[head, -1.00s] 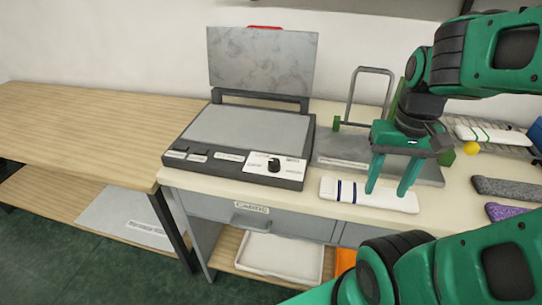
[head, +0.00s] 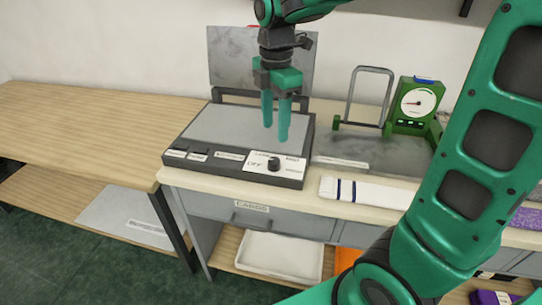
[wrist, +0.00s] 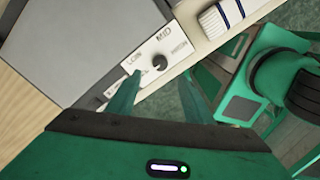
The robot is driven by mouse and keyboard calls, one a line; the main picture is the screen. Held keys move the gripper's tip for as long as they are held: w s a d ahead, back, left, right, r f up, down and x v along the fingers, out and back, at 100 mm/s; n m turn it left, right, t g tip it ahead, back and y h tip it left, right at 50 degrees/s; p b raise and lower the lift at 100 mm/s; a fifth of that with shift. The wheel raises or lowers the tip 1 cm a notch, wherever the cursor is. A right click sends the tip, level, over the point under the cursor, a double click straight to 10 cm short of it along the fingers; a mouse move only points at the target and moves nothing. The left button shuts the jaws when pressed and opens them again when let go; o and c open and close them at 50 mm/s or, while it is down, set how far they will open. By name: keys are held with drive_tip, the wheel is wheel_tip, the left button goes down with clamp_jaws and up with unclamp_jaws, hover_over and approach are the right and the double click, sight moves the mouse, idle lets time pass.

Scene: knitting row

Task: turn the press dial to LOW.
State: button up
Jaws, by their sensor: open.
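The press (head: 245,128) stands on the bench with its lid raised. Its dial (head: 274,164) is a small black knob on a white label plate (head: 292,165) at the front right of the press. In the wrist view the dial (wrist: 160,62) shows between the fingers, with LOW, MID and HIGH printed around it; the left finger covers part of the plate. I cannot make out which mark the dial points to. My gripper (head: 275,133) is open and empty, pointing down above the dial, apart from it.
A white striped item (head: 368,191) lies on the bench right of the press. A green gauge stand (head: 412,103) and a metal frame (head: 370,88) stand behind it. The raised lid (head: 225,60) is behind my gripper. The wooden table (head: 90,130) at left is clear.

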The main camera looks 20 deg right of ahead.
sight(273, 159)
wheel_tip(273, 159, down, 11)
drive_tip(key=shift+r, duration=0.1)
idle(0.4)
drive_tip(key=shift+c, duration=0.6)
drive_tip(key=c, duration=0.9)
drive_tip(key=shift+a, duration=0.25)
drive_tip(key=shift+w+d+r, duration=0.1)
drive_tip(key=shift+d, duration=0.05)
